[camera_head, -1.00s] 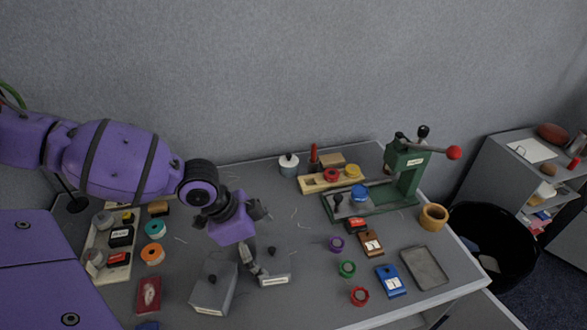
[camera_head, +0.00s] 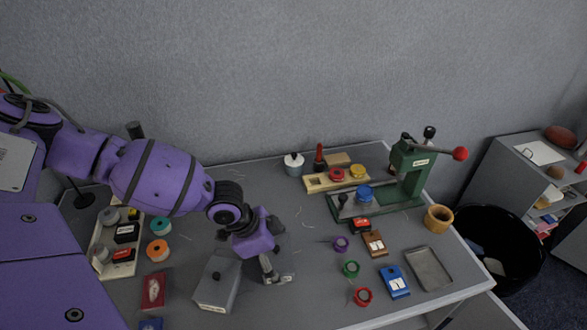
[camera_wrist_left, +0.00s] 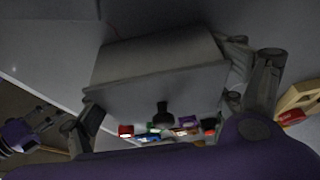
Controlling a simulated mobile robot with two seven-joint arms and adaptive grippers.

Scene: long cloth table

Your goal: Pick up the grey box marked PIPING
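The left grey box (camera_head: 214,284) has a black knob and stands apart from my gripper. In the left wrist view, a grey box with a black knob (camera_wrist_left: 155,75) lies between the widely spread fingers of my left gripper (camera_wrist_left: 170,95). Firm contact is not clear. A small purple gripper (camera_wrist_left: 36,132), apparently my right one, shows at that view's left edge, its finger state unclear.
A green press (camera_head: 407,172) with a red-knobbed lever stands at the back right. A tray of small items (camera_head: 120,268) is at the left. Colored rings, small boxes and a grey tray (camera_head: 429,268) lie to the right. A black bin (camera_head: 497,245) stands beyond the table.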

